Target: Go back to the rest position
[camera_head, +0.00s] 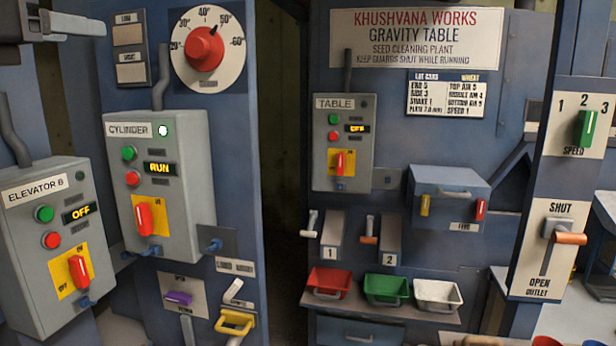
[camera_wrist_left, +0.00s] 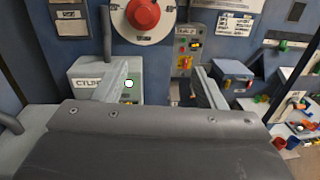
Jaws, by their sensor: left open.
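My left gripper (camera_head: 80,25) comes in at the top left corner of the head view, in front of the upper left panel. In the left wrist view its two fingers (camera_wrist_left: 164,72) stand wide apart, with nothing between them. Behind them are the grey CYLINDER box (camera_wrist_left: 88,72) and the round dial with a red knob (camera_wrist_left: 142,12). In the head view the CYLINDER box (camera_head: 165,185) reads RUN with a lit lamp. The ELEVATOR B box (camera_head: 50,250) and the TABLE box (camera_head: 343,143) read OFF. My right gripper does not show.
The dial (camera_head: 207,50) is close to the gripper. Red (camera_head: 328,282), green (camera_head: 386,289) and white (camera_head: 438,294) bins sit on a shelf below the TABLE box. At right are a green speed switch (camera_head: 586,128) and an outlet lever (camera_head: 568,238). A dark gap (camera_head: 283,180) separates the panels.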

